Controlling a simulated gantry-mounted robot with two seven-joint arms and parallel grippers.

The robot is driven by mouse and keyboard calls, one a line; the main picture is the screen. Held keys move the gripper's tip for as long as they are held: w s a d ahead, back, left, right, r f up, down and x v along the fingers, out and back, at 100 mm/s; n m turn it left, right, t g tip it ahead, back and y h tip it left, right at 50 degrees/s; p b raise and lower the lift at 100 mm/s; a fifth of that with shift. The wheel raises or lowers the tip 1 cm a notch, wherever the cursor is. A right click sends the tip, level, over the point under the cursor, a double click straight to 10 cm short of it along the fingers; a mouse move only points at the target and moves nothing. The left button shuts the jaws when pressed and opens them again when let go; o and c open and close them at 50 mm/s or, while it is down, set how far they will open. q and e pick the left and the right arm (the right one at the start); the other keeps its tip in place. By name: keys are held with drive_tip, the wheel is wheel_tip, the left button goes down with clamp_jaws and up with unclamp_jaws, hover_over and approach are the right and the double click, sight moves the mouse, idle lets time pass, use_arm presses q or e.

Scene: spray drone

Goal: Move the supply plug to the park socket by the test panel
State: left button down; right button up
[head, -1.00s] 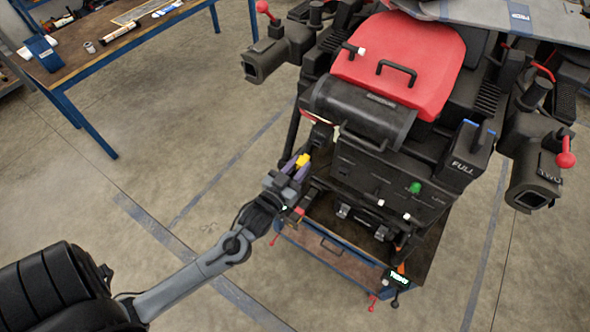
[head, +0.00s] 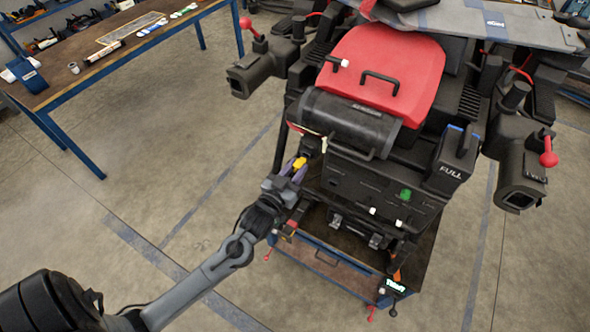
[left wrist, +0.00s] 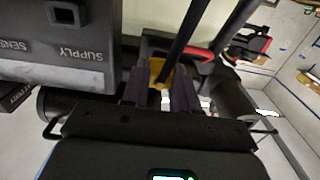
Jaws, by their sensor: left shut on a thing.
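My left gripper (head: 296,170) is shut on the yellow supply plug (head: 300,163), just left of the drone's dark front housing (head: 380,175). In the left wrist view the plug (left wrist: 157,72) sits between the two purple-grey fingers (left wrist: 157,88), with a dark bar crossing in front of it. A grey panel (left wrist: 40,60) at upper left there bears the upside-down words SUPPLY and SENS. A square dark socket (left wrist: 66,14) beside SUPPLY looks empty. I cannot pick out the park socket or a test panel for certain. My right gripper is not in view.
The drone has a red cover (head: 385,65), a tank marked FULL (head: 452,170) and dark nozzle-like arms at both sides. A workbench (head: 60,80) is at upper left. The floor at left is clear.

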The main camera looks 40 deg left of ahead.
use_arm(q)
drive_tip(key=shift+p, duration=0.85)
idle(1.6)
drive_tip(key=shift+w, duration=0.1)
idle(0.4)
drive_tip(key=shift+w+a, duration=0.2)
drive_tip(key=shift+w, duration=0.9)
drive_tip(key=c, duration=1)
unclamp_jaws()
drive_tip(key=shift+o, duration=1.1)
drive_tip(key=shift+s+b, duration=0.3)
drive_tip(key=s+d+b, duration=0.1)
drive_tip(key=s+d, duration=0.1)
drive_tip(key=s, duration=0.8)
